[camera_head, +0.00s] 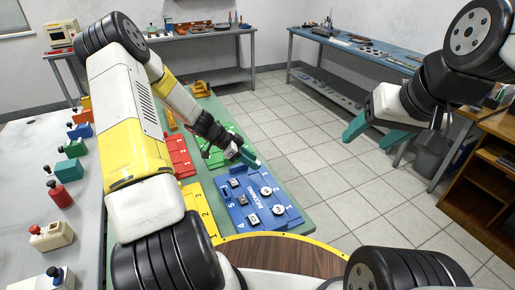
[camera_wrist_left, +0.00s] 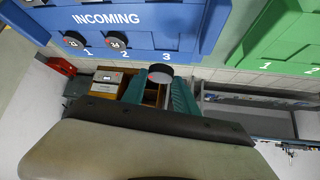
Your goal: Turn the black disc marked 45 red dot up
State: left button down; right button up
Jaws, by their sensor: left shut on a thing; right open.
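My left gripper (camera_head: 249,157) is shut on a black disc, above the far end of the blue INCOMING tray (camera_head: 296,221). In the left wrist view the black disc (camera_wrist_left: 160,73) is between the teal fingertips (camera_wrist_left: 158,92), near the tray edge by number 3. Two other black discs, at number 1 (camera_wrist_left: 74,39) and number 2 (camera_wrist_left: 117,41), sit on the tray with pale, red-marked labels. My right gripper (camera_head: 370,132) is open and empty, away to the right.
Small grey blocks (camera_head: 253,220) sit on the blue tray's left half. Green (camera_head: 222,149), red (camera_head: 180,154) and yellow (camera_head: 198,211) trays lie beside it. A grey table (camera_head: 30,180) with several coloured button boxes is at left.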

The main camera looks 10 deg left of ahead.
pick_arm(q)
jog(key=shift+f, duration=2.8)
jog(key=shift+f, duration=0.2)
jog(key=c, duration=1.4)
grip_release()
jog(key=o, duration=0.6)
jog(key=shift+v, duration=3.95)
